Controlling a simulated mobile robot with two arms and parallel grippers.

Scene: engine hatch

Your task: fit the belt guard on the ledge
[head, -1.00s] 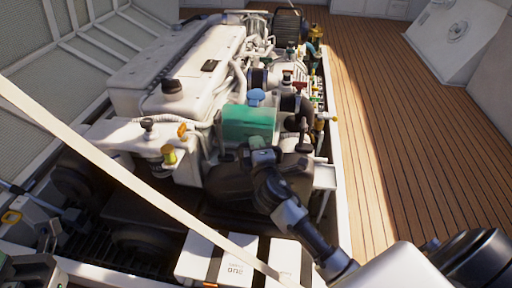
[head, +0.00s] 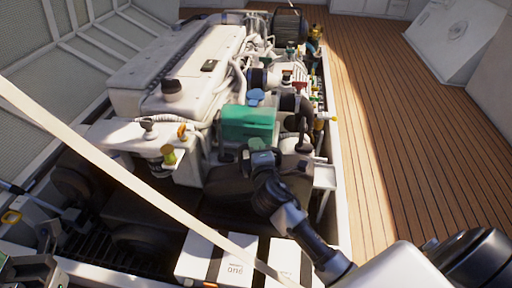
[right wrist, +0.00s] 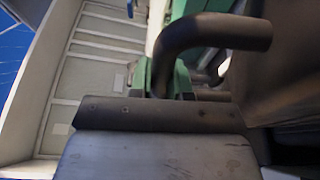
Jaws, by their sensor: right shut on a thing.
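The belt guard looks to be the broad black piece (head: 228,184) across the near end of the engine in the head view. My right gripper (head: 260,158) is at its upper edge, shut on it; the jaws are small and the exact grip is hard to see. In the right wrist view, a bent black bar (right wrist: 215,32) stands just beyond the dark gripper parts in front. The fingertips and the guard's lower edge are hidden. I cannot make out the ledge clearly; it may lie behind the guard.
A green box (head: 248,123) with a blue cap stands just behind my right gripper. The white engine (head: 180,65) fills the hatch. A pale strap (head: 110,168) crosses in front, above white boxes (head: 215,260). Open wooden deck (head: 410,150) lies to the right.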

